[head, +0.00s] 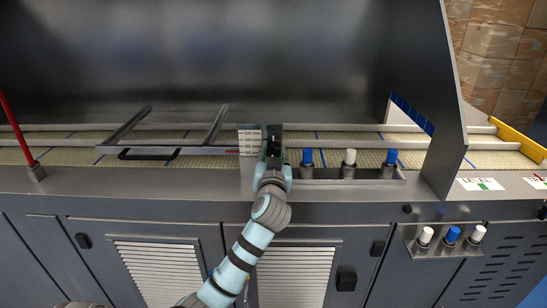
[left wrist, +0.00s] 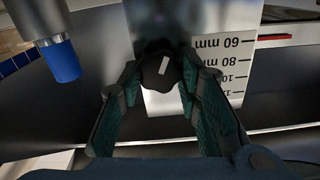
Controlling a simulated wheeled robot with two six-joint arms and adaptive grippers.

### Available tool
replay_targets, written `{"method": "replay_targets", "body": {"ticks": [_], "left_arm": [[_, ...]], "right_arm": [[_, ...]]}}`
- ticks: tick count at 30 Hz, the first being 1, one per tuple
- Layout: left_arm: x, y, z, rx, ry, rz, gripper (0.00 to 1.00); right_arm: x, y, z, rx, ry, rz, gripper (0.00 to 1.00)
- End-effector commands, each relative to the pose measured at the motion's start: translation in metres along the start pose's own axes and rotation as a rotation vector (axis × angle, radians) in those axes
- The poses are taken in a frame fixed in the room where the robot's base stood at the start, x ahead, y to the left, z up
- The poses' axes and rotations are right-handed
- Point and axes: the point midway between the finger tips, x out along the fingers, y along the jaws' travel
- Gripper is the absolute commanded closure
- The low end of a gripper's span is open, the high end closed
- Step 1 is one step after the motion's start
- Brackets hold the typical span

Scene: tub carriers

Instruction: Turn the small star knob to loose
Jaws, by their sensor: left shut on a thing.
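The small star knob (left wrist: 160,71) is black with a short white bar on its face. It sits on a grey metal plate in the left wrist view. The bar runs nearly up and down in that view, leaning slightly right. My left gripper (left wrist: 161,80) has one finger on each side of the knob and is shut on it. In the head view my left gripper (head: 273,155) reaches the rail beside the scale and hides most of the knob. No loose or tight marking is readable. My right gripper is not in view.
A white millimetre scale (head: 250,139) is next to the knob, also in the left wrist view (left wrist: 231,70). Close on the other side is a blue-capped post (head: 307,157), then white (head: 349,157) and blue (head: 391,157) ones. A dark guard panel (head: 220,60) rises behind the belt.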

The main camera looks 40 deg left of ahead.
Motion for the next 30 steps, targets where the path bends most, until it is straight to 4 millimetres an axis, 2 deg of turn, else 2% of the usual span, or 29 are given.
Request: {"method": "replay_targets", "body": {"ticks": [17,18,21,30], "left_arm": [[0.0,-0.0001,0.003,-0.035,-0.008,-0.001,0.97],[-0.0001,-0.0001,0.0031,-0.035,-0.008,-0.001,0.64],[0.0,-0.0002,0.0024,-0.034,-0.006,-0.001,0.48],[-0.0008,-0.0002,0.0009,-0.034,-0.003,0.0,0.48]], "right_arm": [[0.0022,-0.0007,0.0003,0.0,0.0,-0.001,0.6],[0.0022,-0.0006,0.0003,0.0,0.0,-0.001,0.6],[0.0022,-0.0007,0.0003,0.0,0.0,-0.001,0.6],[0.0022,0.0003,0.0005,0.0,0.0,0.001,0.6]]}}
